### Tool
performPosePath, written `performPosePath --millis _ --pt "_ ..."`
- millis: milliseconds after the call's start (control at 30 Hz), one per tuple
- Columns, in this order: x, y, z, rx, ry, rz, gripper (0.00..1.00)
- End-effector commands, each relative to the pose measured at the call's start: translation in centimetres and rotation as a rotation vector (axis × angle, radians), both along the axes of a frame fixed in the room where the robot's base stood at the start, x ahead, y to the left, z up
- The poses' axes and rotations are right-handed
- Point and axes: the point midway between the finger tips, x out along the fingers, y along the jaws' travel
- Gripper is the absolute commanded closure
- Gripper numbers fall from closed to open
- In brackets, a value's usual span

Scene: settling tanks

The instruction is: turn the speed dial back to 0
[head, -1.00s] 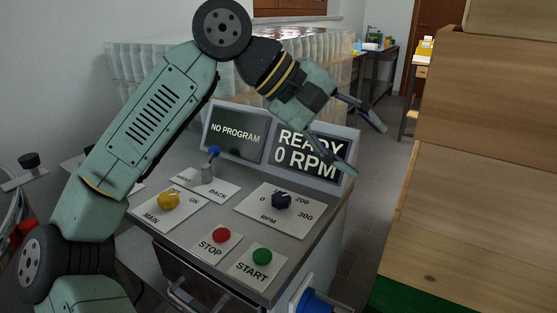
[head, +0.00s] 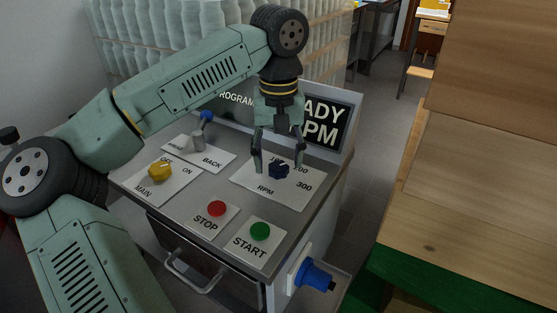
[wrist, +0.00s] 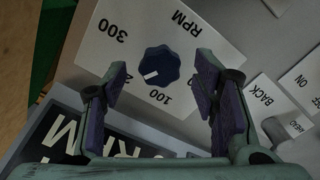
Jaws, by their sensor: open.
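The speed dial is a dark blue scalloped knob (head: 279,170) on a white RPM plate (head: 300,198). In the wrist view the dial (wrist: 160,62) carries a white mark pointing down and left, between the 100 and the partly covered 200. My gripper (head: 271,165) points down over the plate, open and empty. In the wrist view its fingers (wrist: 163,78) stand apart, one on each side of the dial, with clear gaps. The display (head: 325,122) is partly hidden by my gripper.
On the same panel are a yellow MAIN knob (head: 160,170), a blue-tipped lever (head: 203,120) by BACK, a red STOP button (head: 216,208) and a green START button (head: 260,231). A blue plug (head: 316,275) sticks out of the cabinet's side. Wooden boards (head: 480,200) stand at right.

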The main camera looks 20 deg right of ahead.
Motion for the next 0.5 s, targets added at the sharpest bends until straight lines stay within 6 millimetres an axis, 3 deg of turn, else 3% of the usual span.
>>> performPosePath --millis 200,500 --pt "0.0 0.0 -1.6 -0.001 0.001 0.0 0.46" --pt "0.0 0.0 -1.7 -0.001 0.0 0.0 0.48"
